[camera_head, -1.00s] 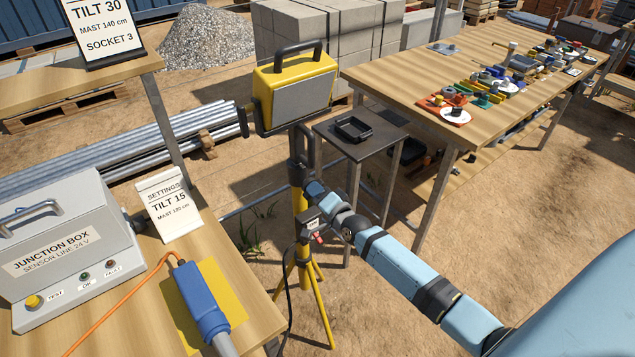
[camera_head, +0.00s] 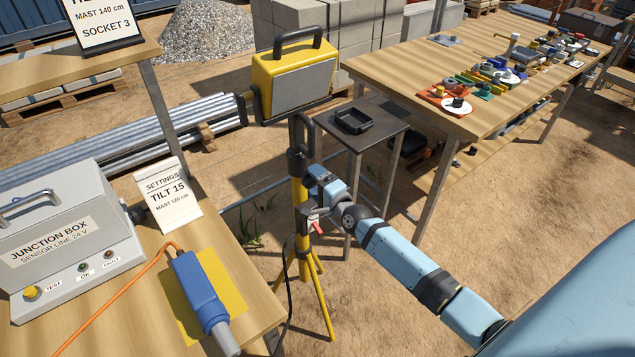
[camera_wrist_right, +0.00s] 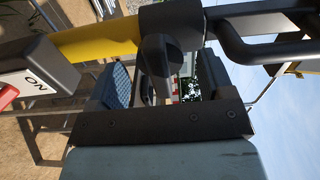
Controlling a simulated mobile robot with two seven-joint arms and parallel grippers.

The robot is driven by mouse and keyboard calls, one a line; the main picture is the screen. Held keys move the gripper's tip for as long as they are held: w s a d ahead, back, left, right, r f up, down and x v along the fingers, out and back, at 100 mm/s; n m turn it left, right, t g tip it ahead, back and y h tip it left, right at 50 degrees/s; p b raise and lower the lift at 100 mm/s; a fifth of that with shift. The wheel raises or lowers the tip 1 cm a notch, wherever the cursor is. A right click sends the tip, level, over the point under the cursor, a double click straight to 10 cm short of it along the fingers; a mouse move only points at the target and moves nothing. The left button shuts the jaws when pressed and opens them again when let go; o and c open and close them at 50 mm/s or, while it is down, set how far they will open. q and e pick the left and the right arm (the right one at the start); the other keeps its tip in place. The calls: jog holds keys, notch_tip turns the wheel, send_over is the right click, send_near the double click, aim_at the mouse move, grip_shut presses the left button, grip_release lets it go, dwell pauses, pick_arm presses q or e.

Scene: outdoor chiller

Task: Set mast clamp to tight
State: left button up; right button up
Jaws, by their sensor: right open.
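The mast clamp (camera_head: 296,162) is a dark collar on the yellow mast (camera_head: 301,225) of a tripod, below the yellow lamp (camera_head: 292,80). In the right wrist view the collar (camera_wrist_right: 172,28) crosses the top, and its dark knob or lever (camera_wrist_right: 155,65) reaches down between my fingers. My right gripper (camera_head: 313,174) is beside the mast, just below the collar. It also shows in the wrist view (camera_wrist_right: 162,82), with its two ribbed fingers apart on either side of the lever. I cannot tell whether either finger touches it. My left gripper is not in view.
A grey switch box (camera_wrist_right: 38,68) marked ON, with a red switch, hangs close to my right gripper. A black cable runs down the mast. A small dark table (camera_head: 375,128) with a tray stands behind. The junction box (camera_head: 70,240) and settings card (camera_head: 168,198) are left.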

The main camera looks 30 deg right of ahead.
jog(key=s+p, duration=0.1)
jog(key=s, duration=0.6)
jog(key=shift+d+p, duration=0.3)
jog(key=shift+p, duration=0.1)
